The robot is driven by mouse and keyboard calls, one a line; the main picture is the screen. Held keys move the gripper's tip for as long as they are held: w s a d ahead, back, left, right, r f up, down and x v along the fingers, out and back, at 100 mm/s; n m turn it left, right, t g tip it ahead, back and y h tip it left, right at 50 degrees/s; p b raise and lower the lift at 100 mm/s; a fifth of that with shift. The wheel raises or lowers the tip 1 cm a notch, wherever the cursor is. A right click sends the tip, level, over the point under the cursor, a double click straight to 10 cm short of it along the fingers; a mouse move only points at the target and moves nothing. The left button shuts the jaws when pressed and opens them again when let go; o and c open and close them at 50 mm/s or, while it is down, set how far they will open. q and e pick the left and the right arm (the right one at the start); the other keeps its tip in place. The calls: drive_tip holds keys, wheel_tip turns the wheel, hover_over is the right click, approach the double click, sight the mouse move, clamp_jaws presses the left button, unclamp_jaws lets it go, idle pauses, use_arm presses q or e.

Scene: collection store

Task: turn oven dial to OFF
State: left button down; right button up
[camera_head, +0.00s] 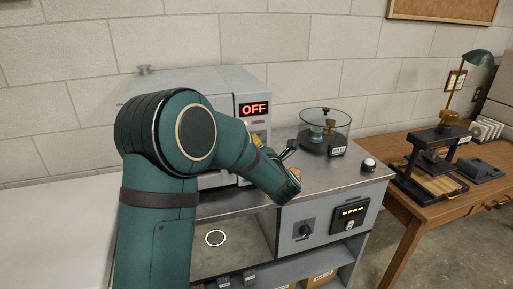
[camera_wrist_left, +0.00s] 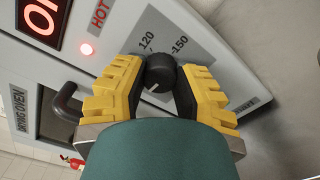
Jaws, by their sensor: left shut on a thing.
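The drying oven (camera_head: 170,84) is a pale grey box on the bench at the back, and its lit display (camera_head: 255,109) reads OFF. In the left wrist view the black round dial (camera_wrist_left: 161,72) sits on the grey panel beside the printed numbers 120 and 150. My left gripper (camera_wrist_left: 160,80) is shut on the dial, one yellow finger on each side. The dial's white mark points to the lower left of that picture. In the head view my arm hides the dial and much of the oven front. My right gripper is not in view.
A black oven handle (camera_wrist_left: 64,103) is close to the left finger. A glass-covered instrument (camera_head: 325,132) stands on the bench (camera_head: 335,172) right of my arm. A wooden table (camera_head: 420,200) holds a press and a lamp.

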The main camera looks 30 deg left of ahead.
use_arm(q)
drive_tip(key=shift+r+n, duration=0.25)
drive_tip(key=shift+n, duration=0.15)
drive_tip(key=c, duration=0.6)
unclamp_jaws()
drive_tip(key=shift+w, duration=0.1)
drive_tip(key=shift+f, duration=0.15)
drive_tip(key=v, duration=1.2)
drive_tip(key=shift+f, duration=0.1)
